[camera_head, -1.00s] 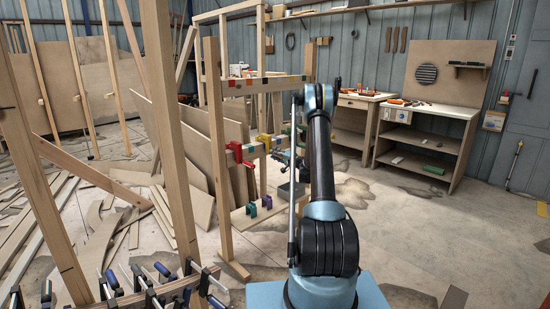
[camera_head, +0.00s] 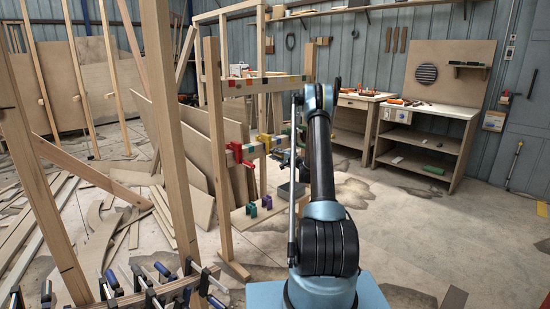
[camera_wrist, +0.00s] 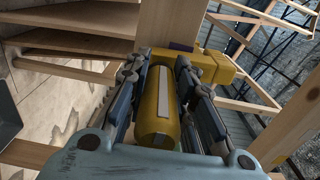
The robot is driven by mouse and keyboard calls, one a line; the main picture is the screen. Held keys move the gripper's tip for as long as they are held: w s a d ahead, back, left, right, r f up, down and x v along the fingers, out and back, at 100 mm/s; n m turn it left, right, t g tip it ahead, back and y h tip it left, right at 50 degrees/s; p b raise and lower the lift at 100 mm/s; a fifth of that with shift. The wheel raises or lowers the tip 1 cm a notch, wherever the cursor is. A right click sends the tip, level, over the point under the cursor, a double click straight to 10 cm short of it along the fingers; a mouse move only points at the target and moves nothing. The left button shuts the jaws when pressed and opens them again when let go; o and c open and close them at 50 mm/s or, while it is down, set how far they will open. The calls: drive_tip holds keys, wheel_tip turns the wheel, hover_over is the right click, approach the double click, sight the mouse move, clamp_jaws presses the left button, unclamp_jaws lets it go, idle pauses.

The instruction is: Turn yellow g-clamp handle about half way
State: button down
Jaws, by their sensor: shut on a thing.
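The yellow g-clamp (camera_head: 265,139) sits on the middle rail of the wooden frame in the head view, partly behind my arm. In the wrist view its yellow handle (camera_wrist: 160,112) lies lengthwise between my fingers, with a pale strip along its top. The yellow clamp body (camera_wrist: 210,66) is just beyond, against the wood. My gripper (camera_wrist: 160,84) is shut on the handle, one finger on each side. In the head view my gripper is small and mostly hidden near the rail.
A red clamp (camera_head: 236,151) sits left of the yellow one on the same wooden frame (camera_head: 219,160). A workbench (camera_head: 428,130) stands at the right. The floor at right is open.

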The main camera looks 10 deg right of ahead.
drive_tip(key=shift+d, duration=0.1)
drive_tip(key=c, duration=1.3)
unclamp_jaws()
drive_tip(key=shift+c, duration=0.2)
drive_tip(key=v, duration=1.2)
drive_tip(key=shift+f, duration=0.1)
drive_tip(key=v, duration=0.5)
drive_tip(key=shift+s+d, duration=0.1)
drive_tip(key=shift+s, duration=0.15)
